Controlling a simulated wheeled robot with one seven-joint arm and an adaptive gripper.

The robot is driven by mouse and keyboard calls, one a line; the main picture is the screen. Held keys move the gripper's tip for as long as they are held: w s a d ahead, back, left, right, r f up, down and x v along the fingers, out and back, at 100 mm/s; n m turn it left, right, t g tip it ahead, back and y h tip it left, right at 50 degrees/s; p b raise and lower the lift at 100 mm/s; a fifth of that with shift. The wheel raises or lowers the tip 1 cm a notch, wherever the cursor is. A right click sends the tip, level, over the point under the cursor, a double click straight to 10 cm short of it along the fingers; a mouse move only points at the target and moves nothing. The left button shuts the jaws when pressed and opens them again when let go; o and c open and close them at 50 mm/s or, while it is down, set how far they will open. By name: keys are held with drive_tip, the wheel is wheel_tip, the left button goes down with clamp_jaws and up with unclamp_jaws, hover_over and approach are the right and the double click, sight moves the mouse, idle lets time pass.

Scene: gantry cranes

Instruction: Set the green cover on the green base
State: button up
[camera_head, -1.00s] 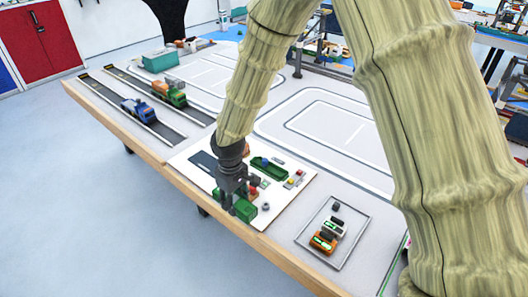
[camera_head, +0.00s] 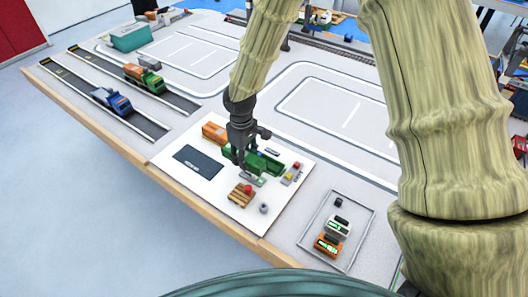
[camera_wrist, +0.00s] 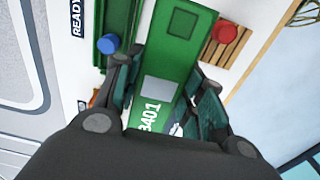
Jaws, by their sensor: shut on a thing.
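My gripper (camera_head: 240,163) is shut on the green cover (camera_head: 229,153), a box-like piece marked 3401 that also shows between the fingers in the wrist view (camera_wrist: 180,50). The fingers and wrist hide part of the cover in the head view. The green base (camera_head: 270,164) lies on the white board just right of the gripper. In the wrist view the green base (camera_wrist: 98,55) is a strip left of the cover, with a blue knob (camera_wrist: 107,43) at its edge. The cover appears held above the board, beside the base; the exact gap cannot be told.
On the board (camera_head: 220,192) are an orange block (camera_head: 214,132), a dark pad (camera_head: 198,161), a wooden pallet (camera_head: 238,198) with a red knob, a grey knob (camera_head: 263,208) and a button block (camera_head: 290,175). A tray (camera_head: 310,239) with small pieces stands to the right.

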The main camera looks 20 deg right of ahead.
drive_tip(key=w+d, duration=0.1)
drive_tip(key=w+d+f, duration=0.1)
drive_tip(key=d, duration=0.1)
drive_tip(key=w+d+f+p, duration=0.1)
drive_tip(key=shift+w+d, duration=0.1)
drive_tip(key=shift+d, duration=0.25)
drive_tip(key=shift+d+r, duration=0.1)
drive_tip(key=shift+d, duration=0.3)
drive_tip(key=shift+s+d+r, duration=0.2)
drive_tip(key=shift+s+d, duration=0.1)
drive_tip(key=shift+s, duration=0.05)
drive_tip(key=shift+w+d+f, duration=0.15)
drive_tip(key=shift+w+d, duration=0.05)
drive_tip(key=shift+w+d+f+p, duration=0.1)
drive_tip(key=shift+d+f+p, duration=0.1)
drive_tip(key=shift+f+p, duration=0.3)
drive_tip(key=shift+d+f+p, duration=0.2)
drive_tip(key=shift+f+p, duration=0.1)
drive_tip(key=shift+f, duration=0.35)
drive_tip(key=shift+a+f, duration=0.1)
drive_tip(key=shift+f, duration=0.65)
drive_tip(key=shift+c, duration=0.5)
drive_tip(key=o, duration=1.1)
